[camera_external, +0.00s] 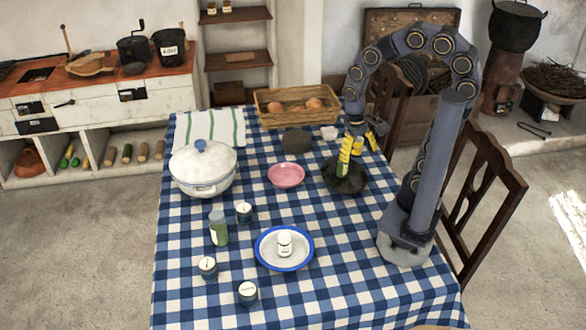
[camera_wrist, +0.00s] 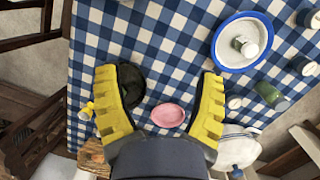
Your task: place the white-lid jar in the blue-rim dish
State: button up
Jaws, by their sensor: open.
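The white-lid jar (camera_external: 284,243) stands upright inside the blue-rim dish (camera_external: 261,261), near its middle. The wrist view shows the jar (camera_wrist: 245,46) on the white floor of the dish (camera_wrist: 217,44), at the upper right. My gripper (camera_external: 358,149) is open, with yellow fingers spread wide and nothing between them. It is well apart from the dish, at the far right of the table above the dark bowl (camera_external: 344,186). The wrist view shows both fingers of my gripper (camera_wrist: 160,82) with tablecloth between them.
A pink dish (camera_external: 286,175) sits mid-table, left of the dark bowl. A white pot (camera_external: 203,170), a green jar (camera_external: 219,231) and several small dark jars (camera_external: 248,292) stand on the left and front. A basket (camera_external: 296,104) is at the back.

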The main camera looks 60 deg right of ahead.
jog(key=s+d+r+n, duration=0.3)
jog(key=s+n, duration=0.2)
jog(key=shift+s+d+n+t, duration=0.2)
jog(key=shift+d+n+t, duration=0.1)
jog(key=shift+d, duration=0.1)
jog(key=shift+a+f, duration=0.15)
dwell(1.5)
